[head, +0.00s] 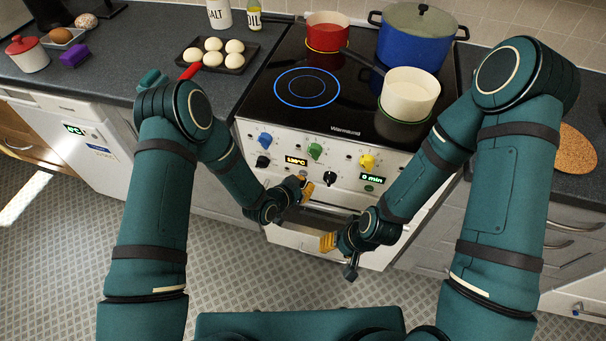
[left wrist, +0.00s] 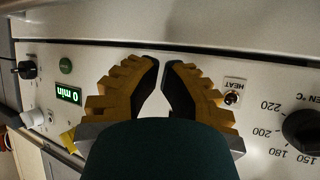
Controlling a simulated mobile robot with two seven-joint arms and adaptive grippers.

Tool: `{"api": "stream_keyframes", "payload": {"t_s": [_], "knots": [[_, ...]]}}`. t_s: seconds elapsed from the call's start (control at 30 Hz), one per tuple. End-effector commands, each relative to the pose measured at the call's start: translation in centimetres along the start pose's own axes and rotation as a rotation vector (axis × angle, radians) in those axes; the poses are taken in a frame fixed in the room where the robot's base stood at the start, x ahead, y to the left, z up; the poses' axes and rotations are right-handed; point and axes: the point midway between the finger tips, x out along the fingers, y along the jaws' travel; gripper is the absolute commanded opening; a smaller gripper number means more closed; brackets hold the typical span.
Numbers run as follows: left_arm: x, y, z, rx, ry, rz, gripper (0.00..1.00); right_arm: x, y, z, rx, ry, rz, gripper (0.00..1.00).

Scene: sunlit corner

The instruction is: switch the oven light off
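The white oven (head: 285,148) stands under the hob, with knobs and displays along its front. My left gripper (head: 304,187) is in front of the panel, below the temperature display (head: 296,160). In the left wrist view its yellow fingers (left wrist: 161,66) are together at the tips with only a sliver between them, holding nothing. The panel is upside down there, with the HEAT lamp (left wrist: 232,97) to the right of the fingers and the timer display (left wrist: 69,94) to the left. I cannot make out the light switch; fingers and palm cover part of the panel. My right gripper (head: 328,242) is lower, before the oven door.
A red pan (head: 327,30), a blue pot (head: 413,42) and a white pan (head: 409,96) stand on the hob. An egg tray (head: 236,61) is on the left counter. Black (head: 330,178) and yellow (head: 367,161) knobs stick out near my left gripper.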

Motion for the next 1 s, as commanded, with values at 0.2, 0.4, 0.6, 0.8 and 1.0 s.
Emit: {"api": "stream_keyframes", "payload": {"t_s": [0.2,0.4,0.6,0.8,1.0], "knots": [[0.52,-0.27,-0.23,0.000,0.001,0.000,0.00,0.59,0.23,0.06,0.000,0.000,0.000,0.47],[0.48,-0.26,-0.27,0.000,0.000,0.000,0.00,0.51,0.20,0.05,0.000,0.000,0.000,0.47],[0.55,-0.29,-0.28,0.000,0.000,0.000,0.00,0.59,0.22,0.05,0.000,0.000,0.000,0.47],[0.73,-0.38,-0.35,0.000,0.001,0.000,0.00,0.78,0.30,0.07,0.000,0.000,0.000,0.47],[0.58,-0.31,-0.29,0.000,0.000,0.000,0.00,0.75,0.29,0.07,0.000,0.000,0.000,0.47]]}}
